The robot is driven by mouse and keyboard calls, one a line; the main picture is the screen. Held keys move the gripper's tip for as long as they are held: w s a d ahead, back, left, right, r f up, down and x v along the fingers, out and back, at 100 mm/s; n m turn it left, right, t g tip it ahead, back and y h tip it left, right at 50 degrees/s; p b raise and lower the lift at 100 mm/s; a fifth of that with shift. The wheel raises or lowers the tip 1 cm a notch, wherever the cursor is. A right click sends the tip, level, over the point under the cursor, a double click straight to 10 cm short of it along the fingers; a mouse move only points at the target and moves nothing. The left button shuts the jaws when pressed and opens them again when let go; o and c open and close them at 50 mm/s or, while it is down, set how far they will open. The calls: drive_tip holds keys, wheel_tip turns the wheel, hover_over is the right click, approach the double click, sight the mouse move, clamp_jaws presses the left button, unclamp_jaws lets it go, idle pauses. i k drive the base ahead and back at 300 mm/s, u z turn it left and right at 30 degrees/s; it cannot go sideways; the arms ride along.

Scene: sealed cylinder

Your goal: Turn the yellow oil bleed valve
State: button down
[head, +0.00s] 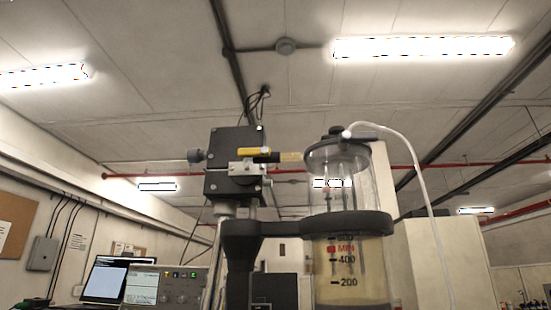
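The yellow oil bleed valve (254,152) is a small yellow lever lying about level on the front of a dark valve block (233,143). A silver fitting (248,169) sits just below it. A yellowish tube (291,157) runs from the block to the right, toward the top of a clear cylinder (340,185). The cylinder holds yellowish fluid, with marks at 200 and 400 and a red MIN mark. My gripper is not in view.
A dark stand and ring (345,225) hold the cylinder. A white hose (413,165) arcs from its lid down the right side. A grey instrument (168,286) and a laptop (104,279) stand at lower left. The space in front of the block looks clear.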

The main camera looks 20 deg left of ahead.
sight(264, 152)
drive_tip(key=z, duration=1.5)
drive_tip(key=k, duration=1)
drive_tip(key=u, duration=1.85)
